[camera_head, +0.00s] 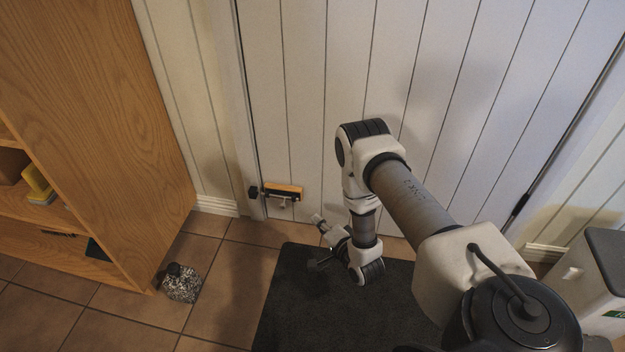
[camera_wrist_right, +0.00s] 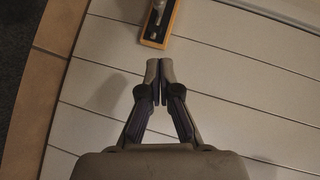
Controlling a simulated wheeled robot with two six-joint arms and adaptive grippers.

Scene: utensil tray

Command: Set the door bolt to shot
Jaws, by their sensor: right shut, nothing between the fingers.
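The door bolt (camera_head: 284,192) sits low on the white panelled door, near its left edge. It has an orange backing plate and a silver rod with a small knob. A dark keeper (camera_head: 253,192) is on the frame just left of it. I cannot tell whether the rod is inside the keeper. In the right wrist view part of the bolt (camera_wrist_right: 168,22) shows at the top edge, cut off. My right gripper (camera_head: 317,219) is below and right of the bolt, apart from it. Its fingertips (camera_wrist_right: 160,62) are together and empty. My left gripper is out of view.
A wooden shelf unit (camera_head: 105,130) stands at the left. A dark mat (camera_head: 285,310) lies before the door. A grey-lidded bin (camera_head: 608,252) stands at the right.

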